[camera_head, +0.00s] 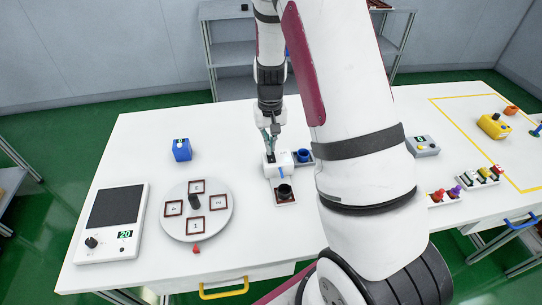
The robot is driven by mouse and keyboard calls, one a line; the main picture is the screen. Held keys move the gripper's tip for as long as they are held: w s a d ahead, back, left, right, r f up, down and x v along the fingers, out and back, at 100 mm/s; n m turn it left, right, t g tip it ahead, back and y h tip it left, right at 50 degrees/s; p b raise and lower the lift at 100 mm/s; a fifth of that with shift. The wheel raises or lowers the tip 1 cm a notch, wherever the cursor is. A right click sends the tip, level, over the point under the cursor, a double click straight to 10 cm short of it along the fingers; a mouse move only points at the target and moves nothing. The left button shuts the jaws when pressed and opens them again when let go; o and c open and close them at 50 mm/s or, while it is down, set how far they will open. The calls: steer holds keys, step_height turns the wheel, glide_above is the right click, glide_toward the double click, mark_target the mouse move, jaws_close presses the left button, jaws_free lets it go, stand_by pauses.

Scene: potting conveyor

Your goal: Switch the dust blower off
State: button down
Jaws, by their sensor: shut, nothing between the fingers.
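A small white device (283,170) stands near the middle of the table, with a blue part on its front. It may be the dust blower, but I cannot tell for sure. My gripper (271,153) points down at the left end of its top, shut and with nothing held. The fingertips are very close to the device or touching it; I cannot tell which. A dark part shows at the fingertips. Any switch and its setting are too small to make out.
A dark pot (285,191) stands just in front of the white device, and a blue cup (303,155) to its right. A blue box (181,150), a round turntable (197,226) and a scale-like panel (112,250) are to the left. My arm hides the table's middle right.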

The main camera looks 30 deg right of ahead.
steer(key=shift+f+b, duration=0.35)
steer(key=shift+f, duration=0.55)
stand_by(0.3)
steer(key=shift+r+p, duration=1.35)
steer(key=shift+r, duration=2.2)
steer(key=shift+a+r, duration=0.1)
steer(key=shift+r, duration=0.15)
steer(key=s+a+r+n+t, duration=0.1)
steer(key=s+a+r, duration=0.35)
steer(key=r, duration=0.35)
steer(key=s+a+r+n+t, duration=0.1)
steer(key=s+a+r+t, duration=0.15)
steer(key=s+r, duration=0.35)
steer(key=s+a+r+n, duration=0.1)
steer(key=s+a+r, duration=0.25)
steer(key=r, duration=0.55)
steer(key=s+a+r+n+t, duration=0.1)
steer(key=s+a+r+t, duration=0.1)
steer(key=s, duration=0.7)
steer(key=shift+s+a+r+n, duration=0.3)
steer(key=shift+s+a+r, duration=0.1)
